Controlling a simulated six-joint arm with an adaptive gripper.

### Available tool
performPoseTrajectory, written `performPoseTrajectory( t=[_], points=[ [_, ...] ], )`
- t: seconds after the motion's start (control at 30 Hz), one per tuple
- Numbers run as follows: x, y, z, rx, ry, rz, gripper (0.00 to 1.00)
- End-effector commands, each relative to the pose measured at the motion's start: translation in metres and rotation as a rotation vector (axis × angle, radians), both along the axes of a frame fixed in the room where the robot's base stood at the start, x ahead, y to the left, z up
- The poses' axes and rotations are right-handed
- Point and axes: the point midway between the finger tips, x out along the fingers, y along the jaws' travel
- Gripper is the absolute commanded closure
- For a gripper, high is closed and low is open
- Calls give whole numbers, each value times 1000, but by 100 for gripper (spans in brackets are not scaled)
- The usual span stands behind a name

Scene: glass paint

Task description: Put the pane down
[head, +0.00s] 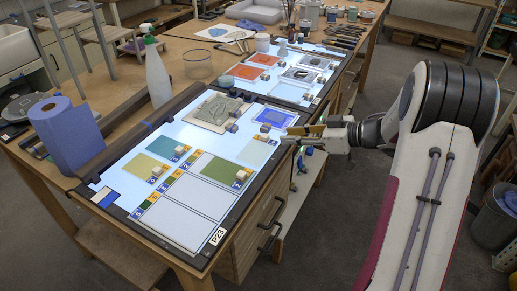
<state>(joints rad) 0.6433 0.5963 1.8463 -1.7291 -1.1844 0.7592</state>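My gripper (286,138) is at the right edge of the lit table, seen from the side. A flat olive-gold shape (308,131) shows at its fingers; I cannot tell whether it is a held pane or part of the gripper. Several panes lie on the lit surface: a teal pane (145,167), an olive-green pane (219,173), a pale green pane (256,152), a blue pane (275,118) and a larger grey-green pane with line drawing (214,111). Two outlined pale fields (192,196) near the front look bare.
Small pale blocks (241,175) sit at the panes' corners, beside numbered colour tags. A second lit panel (285,75) with orange panes lies behind.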

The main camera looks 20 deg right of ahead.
Motion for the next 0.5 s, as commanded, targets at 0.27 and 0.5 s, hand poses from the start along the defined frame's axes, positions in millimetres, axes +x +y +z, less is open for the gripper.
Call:
performPoseTrajectory(
  t=[0.27,0.5],
  points=[
    [12,13,-7,0,0,2,76],
    [17,17,-10,-1,-1,-1,76]
  ],
)
